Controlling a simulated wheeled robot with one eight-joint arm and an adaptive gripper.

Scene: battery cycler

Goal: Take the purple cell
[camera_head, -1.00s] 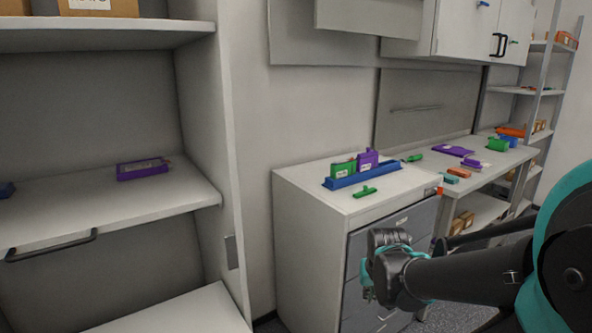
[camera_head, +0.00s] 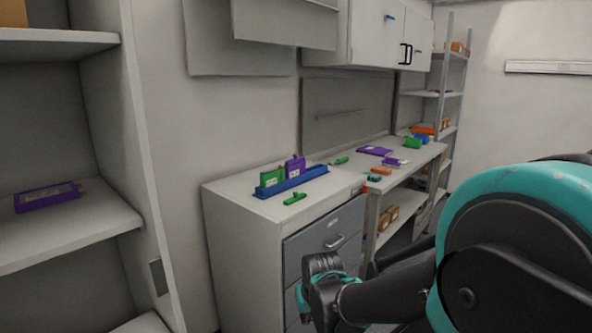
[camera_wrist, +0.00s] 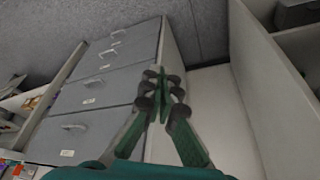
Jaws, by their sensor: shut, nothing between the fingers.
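A purple cell (camera_head: 295,167) stands upright in a blue rack (camera_head: 262,191) on the drawer cabinet, beside a green cell (camera_head: 272,178). A flat purple box-like cell (camera_head: 46,198) lies on the left shelf. More purple pieces, a flat one (camera_head: 374,151) among them, lie on the bench further back. The frames do not show which one is meant. My gripper (camera_wrist: 157,82) is shut and empty in the wrist view. In the head view it is in front of the cabinet drawers, below the cabinet top, apart from every cell.
The drawer cabinet (camera_head: 235,215) has a small green piece (camera_head: 295,199) on top near its front. The left shelf unit's side wall (camera_head: 150,150) stands beside it. Orange and green items lie on the far bench. A metal rack (camera_head: 437,110) stands at the back right.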

